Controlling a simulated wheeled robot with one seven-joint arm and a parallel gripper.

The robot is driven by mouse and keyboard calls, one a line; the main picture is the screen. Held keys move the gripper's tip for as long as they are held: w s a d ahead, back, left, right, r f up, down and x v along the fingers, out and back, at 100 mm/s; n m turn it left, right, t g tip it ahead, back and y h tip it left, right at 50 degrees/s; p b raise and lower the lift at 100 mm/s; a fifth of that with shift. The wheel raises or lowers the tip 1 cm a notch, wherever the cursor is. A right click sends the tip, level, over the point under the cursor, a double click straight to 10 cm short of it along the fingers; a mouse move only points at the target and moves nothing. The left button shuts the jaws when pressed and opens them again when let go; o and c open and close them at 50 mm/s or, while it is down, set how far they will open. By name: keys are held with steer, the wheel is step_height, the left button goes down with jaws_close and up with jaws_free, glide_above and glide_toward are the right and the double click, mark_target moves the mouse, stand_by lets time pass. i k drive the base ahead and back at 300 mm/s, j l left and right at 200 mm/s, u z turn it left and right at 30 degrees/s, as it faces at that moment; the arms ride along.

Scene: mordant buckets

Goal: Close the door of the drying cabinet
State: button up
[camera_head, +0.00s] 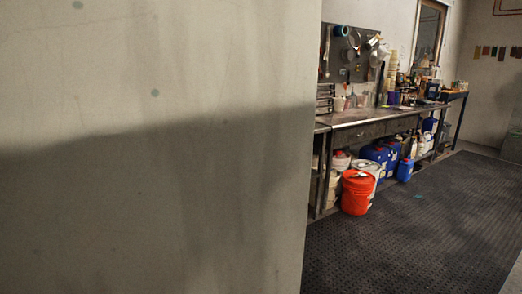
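No drying cabinet or door can be made out for certain in the head view. A large flat grey-beige surface (150,150) fills the left side, very close to the camera, with a straight vertical right edge. I cannot tell whether it is a wall or part of a cabinet. It shows no handle or hinge, only stains and a shadow across it, and it hides everything behind it. My gripper is not in view.
A long metal workbench (375,117) runs along the back wall. An orange bucket (356,193), white buckets and blue containers (405,170) stand beneath and before it. A dark pegboard (345,62) hangs above. The black floor mat (420,235) is clear at right.

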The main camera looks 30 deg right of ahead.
mark_target(147, 146)
steer(key=i+l+z, duration=0.25)
steer(key=z, duration=0.15)
steer(key=i+l+z, duration=0.2)
steer(key=z, duration=0.25)
steer(key=i+z, duration=0.4)
steer(key=i+u, duration=0.15)
steer(key=i, duration=0.65)
steer(key=i+l+u, duration=0.1)
steer(key=i, duration=0.65)
steer(key=i+l+u, duration=0.15)
steer(key=i, duration=0.6)
steer(key=i+u, duration=0.35)
steer(key=i, duration=0.2)
steer(key=i+u, duration=0.35)
steer(key=i, duration=0.15)
steer(key=i+l+u, duration=0.25)
steer(key=i+u, duration=0.35)
steer(key=u, duration=3.5)
steer(key=k+j+u, duration=0.1)
steer(key=u, duration=0.15)
